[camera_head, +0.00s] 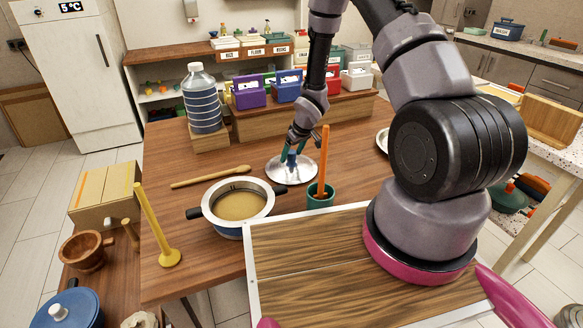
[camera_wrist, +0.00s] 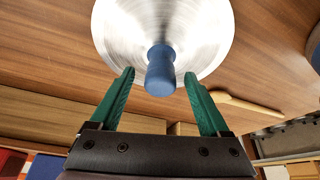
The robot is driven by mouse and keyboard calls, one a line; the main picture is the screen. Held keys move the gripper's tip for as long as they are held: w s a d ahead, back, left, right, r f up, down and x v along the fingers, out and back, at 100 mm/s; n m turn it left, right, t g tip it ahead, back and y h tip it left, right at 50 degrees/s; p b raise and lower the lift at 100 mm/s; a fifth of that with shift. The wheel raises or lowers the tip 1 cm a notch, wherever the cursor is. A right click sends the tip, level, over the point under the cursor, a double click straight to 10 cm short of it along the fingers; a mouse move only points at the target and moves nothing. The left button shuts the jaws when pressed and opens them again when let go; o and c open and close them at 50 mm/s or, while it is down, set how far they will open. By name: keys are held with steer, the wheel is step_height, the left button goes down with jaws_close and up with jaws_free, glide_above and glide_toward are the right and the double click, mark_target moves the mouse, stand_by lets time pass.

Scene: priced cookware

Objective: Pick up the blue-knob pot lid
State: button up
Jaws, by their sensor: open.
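The pot lid (camera_head: 291,171) is a round, shiny metal disc lying on the wooden table. Its blue knob (camera_wrist: 160,72) stands up from the middle in the wrist view, where the lid's brushed face (camera_wrist: 200,28) also shows. My gripper (camera_wrist: 158,80) has two green fingers, open, one on each side of the knob with gaps between. In the head view my gripper (camera_head: 289,158) is over the lid and hides part of the knob.
A pot (camera_head: 238,205) with tan contents stands front left of the lid. A green cup (camera_head: 320,196) holding an orange stick (camera_head: 324,160) stands close at right. A wooden spoon (camera_head: 210,177) lies at left. Colored boxes (camera_head: 249,92) line the raised shelf behind.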

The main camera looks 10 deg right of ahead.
steer(key=shift+f, duration=0.1)
steer(key=shift+c, duration=0.3)
jaws_close()
